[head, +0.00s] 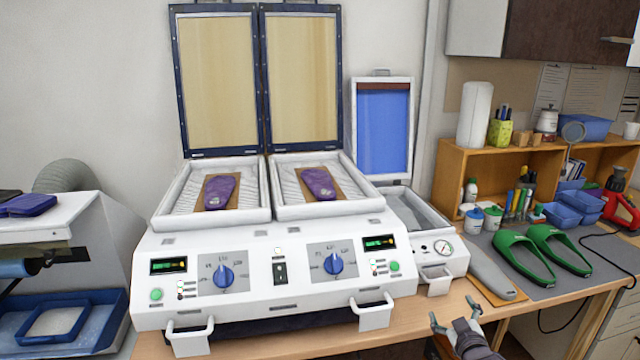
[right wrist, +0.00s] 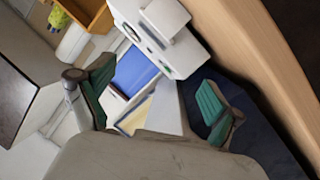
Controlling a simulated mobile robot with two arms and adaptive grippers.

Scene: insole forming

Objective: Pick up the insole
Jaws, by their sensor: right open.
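Two purple insole shapes lie in the open trays of the white forming machine, a left one (head: 221,191) and a right one (head: 318,184), each on a tan board. A grey insole-shaped piece (head: 490,272) lies on the table right of the machine. My left gripper is not in view.
The white machine (head: 270,262) has two raised lids and front handles. A smaller unit with a blue lid (head: 384,130) stands beside it. A wooden shelf (head: 448,180) with bottles and blue bins stands at the back right. Little bare table shows at the front.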

